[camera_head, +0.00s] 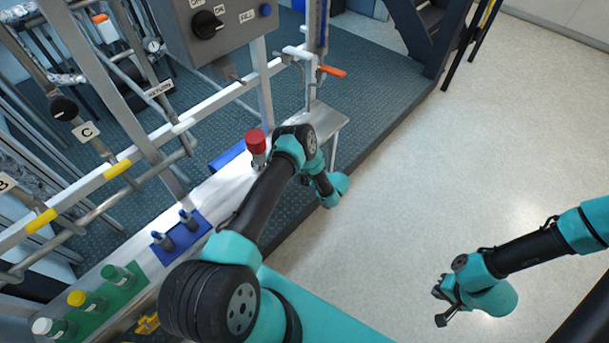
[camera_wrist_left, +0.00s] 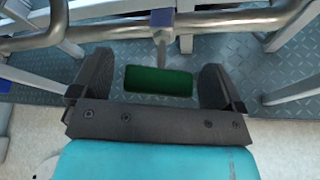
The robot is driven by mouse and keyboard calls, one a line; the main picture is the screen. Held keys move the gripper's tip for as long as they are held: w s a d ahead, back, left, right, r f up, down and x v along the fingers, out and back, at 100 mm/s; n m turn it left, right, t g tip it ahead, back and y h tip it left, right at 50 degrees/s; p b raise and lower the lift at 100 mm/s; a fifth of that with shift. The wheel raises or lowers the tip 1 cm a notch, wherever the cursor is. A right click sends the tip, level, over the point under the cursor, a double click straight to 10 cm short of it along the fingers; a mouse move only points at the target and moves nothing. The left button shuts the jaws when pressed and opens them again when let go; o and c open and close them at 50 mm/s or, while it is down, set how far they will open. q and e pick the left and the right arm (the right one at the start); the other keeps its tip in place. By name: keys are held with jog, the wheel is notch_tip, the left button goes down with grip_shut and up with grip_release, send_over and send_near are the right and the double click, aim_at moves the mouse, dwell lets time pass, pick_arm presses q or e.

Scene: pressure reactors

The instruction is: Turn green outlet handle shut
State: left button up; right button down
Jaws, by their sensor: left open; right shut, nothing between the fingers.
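The green handle (camera_wrist_left: 158,81) shows in the left wrist view as a rounded block on a grey metal stem (camera_wrist_left: 161,35), below a horizontal metal pipe (camera_wrist_left: 215,22). My left gripper (camera_wrist_left: 155,73) is open, with one finger on each side of the handle. Gaps show on both sides, so the fingers do not grip it. I cannot tell how deep the handle sits between them. In the head view I cannot make out the green handle or the left fingertips behind my left arm. My right gripper (camera_head: 442,303) is shut and empty, over the pale floor at the right.
An orange handle (camera_head: 332,71) sits on the pipework near the top. A blue rack (camera_head: 190,243) and a green tray (camera_head: 124,292) with capped bottles are at lower left. The pale floor (camera_head: 480,150) is clear.

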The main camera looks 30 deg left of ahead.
pick_arm(q)
jog(key=shift+c, duration=0.2)
jog(key=c, duration=0.9)
jog(key=m+g, duration=0.1)
jog(key=m, duration=0.1)
jog(key=m+g+y, duration=0.1)
jog(key=m, duration=0.1)
jog(key=shift+f+m+g+y, duration=0.1)
jog(key=shift+m+g+y, duration=0.2)
jog(key=m+g+y, duration=0.1)
jog(key=m, duration=0.2)
jog(key=shift+w+m+g+y, duration=0.1)
jog(key=shift+m+g+y, duration=0.2)
jog(key=shift+m+y, duration=0.75)
jog(key=shift+m+h, duration=0.35)
jog(key=shift+m, duration=0.2)
